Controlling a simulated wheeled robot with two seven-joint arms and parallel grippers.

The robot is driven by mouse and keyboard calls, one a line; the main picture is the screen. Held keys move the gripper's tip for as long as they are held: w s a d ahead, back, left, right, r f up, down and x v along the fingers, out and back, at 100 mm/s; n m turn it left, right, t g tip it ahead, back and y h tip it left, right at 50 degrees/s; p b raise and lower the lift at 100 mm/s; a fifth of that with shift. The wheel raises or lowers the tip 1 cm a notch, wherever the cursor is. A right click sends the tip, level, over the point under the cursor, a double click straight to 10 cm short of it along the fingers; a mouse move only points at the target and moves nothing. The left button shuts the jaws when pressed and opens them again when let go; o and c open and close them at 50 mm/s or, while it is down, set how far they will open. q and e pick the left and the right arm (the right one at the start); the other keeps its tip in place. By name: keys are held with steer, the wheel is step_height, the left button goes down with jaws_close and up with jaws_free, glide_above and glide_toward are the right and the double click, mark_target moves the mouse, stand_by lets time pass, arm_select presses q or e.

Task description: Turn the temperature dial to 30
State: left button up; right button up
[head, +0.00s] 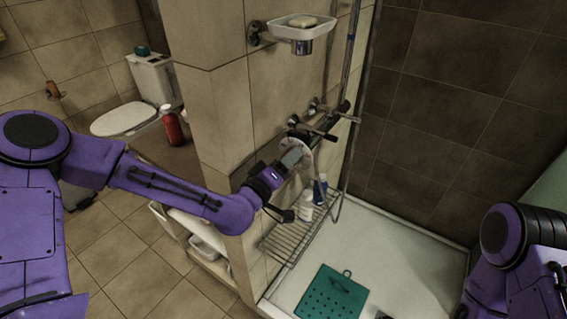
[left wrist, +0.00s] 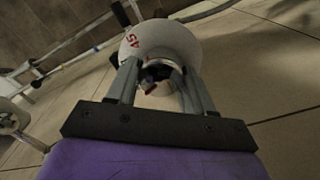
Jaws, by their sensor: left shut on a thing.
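The temperature dial (left wrist: 165,36) is a round white disc in the left wrist view, with a red "45" near its upper left edge. A small red mark (left wrist: 150,90) shows between my fingers, near the dial's dark centre. My left gripper (left wrist: 160,82) has one finger on each side of the dial's middle and is shut on it. In the head view my left gripper (head: 297,154) is against the tiled shower wall and partly covers the dial. The rest of the scale is hidden or unreadable. My right gripper is out of view.
Tap handles (head: 318,132) stick out just above the dial. A soap dish (head: 300,28) hangs higher up. Below, a wire rack (head: 287,243) and bottles (head: 306,208) stand close to my left gripper. A green mat (head: 331,294) lies in the white shower tray.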

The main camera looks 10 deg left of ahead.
arm_select(q)
steer(key=shift+r, duration=0.15)
steer(key=o, duration=1)
steer(key=shift+d, duration=0.1)
steer(key=shift+s, duration=0.1)
steer(key=p+v, duration=0.6)
steer(key=v, duration=0.4)
steer(key=shift+s+r, duration=0.1)
steer(key=shift+s, duration=0.15)
steer(key=shift+s, duration=0.1)
